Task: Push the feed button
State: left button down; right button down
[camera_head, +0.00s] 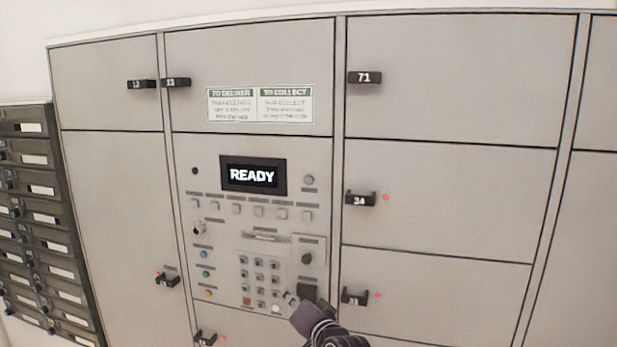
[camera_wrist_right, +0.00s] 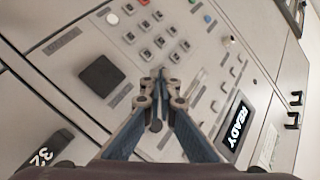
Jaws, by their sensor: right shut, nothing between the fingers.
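The control panel (camera_head: 222,175) is set into the pale locker wall, and its screen (camera_head: 253,175) reads READY. I cannot read the small labels, so I cannot tell which button is the feed button. A row of square buttons (camera_head: 259,211) runs below the screen. Blue (camera_head: 204,254), green (camera_head: 206,274) and orange (camera_head: 208,293) buttons sit at the panel's left. My right gripper (camera_head: 290,298) is shut and empty, its tips beside the keypad's lower right. In the wrist view its tips (camera_wrist_right: 160,74) appear beside the keypad (camera_wrist_right: 158,38); contact is unclear. My left gripper is out of view.
A black square (camera_wrist_right: 100,75) and a black knob (camera_head: 307,258) lie near my right gripper. Locker handles 34 (camera_head: 360,199) and 71 (camera_head: 365,77) stick out at right. Dark mailboxes (camera_head: 35,200) stand at far left.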

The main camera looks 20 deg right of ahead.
aim_at(309, 180)
jog(key=s+d+r+m+t+y+p, duration=0.1)
jog(key=s+r+t, duration=0.2)
jog(key=r, duration=2.3)
jog(key=shift+d+r+m+t, duration=0.15)
jog(key=shift+r+m+t, duration=0.25)
jog(key=shift+t, duration=0.2)
jog(key=shift+w+d+b, duration=0.5)
jog(key=shift+w+d, duration=0.35)
jog(key=shift+w, duration=0.35)
jog(key=shift+w+d+b, duration=0.45)
jog(key=shift+w+d, duration=0.35)
jog(key=shift+w, duration=0.4)
jog(key=shift+w+d+b, duration=0.5)
jog(key=shift+w+d, duration=0.35)
jog(key=shift+w, duration=0.35)
jog(key=shift+w, duration=0.1)
jog(key=shift+w+d, duration=0.2)
jog(key=shift+w, duration=0.05)
